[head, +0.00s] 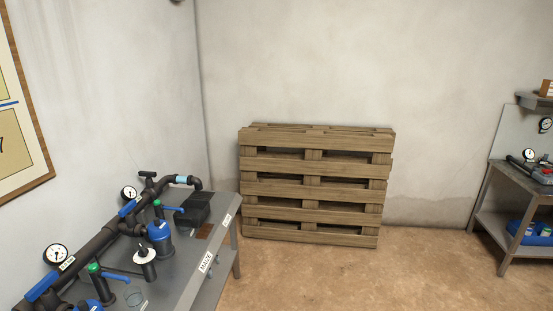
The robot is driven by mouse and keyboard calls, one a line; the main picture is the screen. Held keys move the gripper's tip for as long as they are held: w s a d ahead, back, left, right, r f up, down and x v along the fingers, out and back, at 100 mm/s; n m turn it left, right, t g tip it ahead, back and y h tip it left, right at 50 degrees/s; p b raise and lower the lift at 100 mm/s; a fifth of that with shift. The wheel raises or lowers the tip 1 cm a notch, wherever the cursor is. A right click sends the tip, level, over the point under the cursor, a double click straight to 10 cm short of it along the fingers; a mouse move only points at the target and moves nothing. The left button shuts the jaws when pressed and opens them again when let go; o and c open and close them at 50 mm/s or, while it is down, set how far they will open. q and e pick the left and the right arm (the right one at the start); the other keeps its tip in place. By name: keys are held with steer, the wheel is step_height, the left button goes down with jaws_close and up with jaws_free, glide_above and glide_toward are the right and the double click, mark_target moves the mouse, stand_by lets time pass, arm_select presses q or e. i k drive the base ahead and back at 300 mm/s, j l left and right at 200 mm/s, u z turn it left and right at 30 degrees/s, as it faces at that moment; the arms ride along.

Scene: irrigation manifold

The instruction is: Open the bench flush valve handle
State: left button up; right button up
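A grey bench (218,262) at the lower left carries a manifold of black pipe (95,247). Several blue lever handles show on it: a long one (42,286) near the lower left and another (128,208) farther along lie roughly along the pipe. A thinner blue lever (173,209) points right from a green-topped fitting (156,203). A black T-shaped handle (147,174) stands near the far pipe elbow (193,181). I cannot tell which one is the flush valve handle. Neither of my grippers is in view.
Pressure gauges (56,254) and a blue-bodied unit (160,237) crowd the bench, with a dark box (193,209) at its far end. A wooden pallet (315,187) leans on the back wall. Another bench (520,178) stands at right. Floor (370,275) between is clear.

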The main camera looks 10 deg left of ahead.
mark_target(143, 174)
steer(key=i+l+u, duration=0.1)
steer(key=i, duration=1.6)
steer(key=i+u, duration=0.65)
steer(key=u, duration=0.25)
steer(key=i+l+u, duration=0.2)
steer(key=u, duration=0.25)
steer(key=i+u, duration=0.15)
steer(key=u, duration=0.25)
steer(key=i+u, duration=0.2)
steer(key=u, duration=0.25)
steer(key=i+l+u, duration=0.15)
steer(key=u, duration=0.25)
steer(key=i+l+u, duration=0.1)
steer(key=u, duration=0.3)
steer(key=i+l+u, duration=0.3)
steer(key=u, duration=0.2)
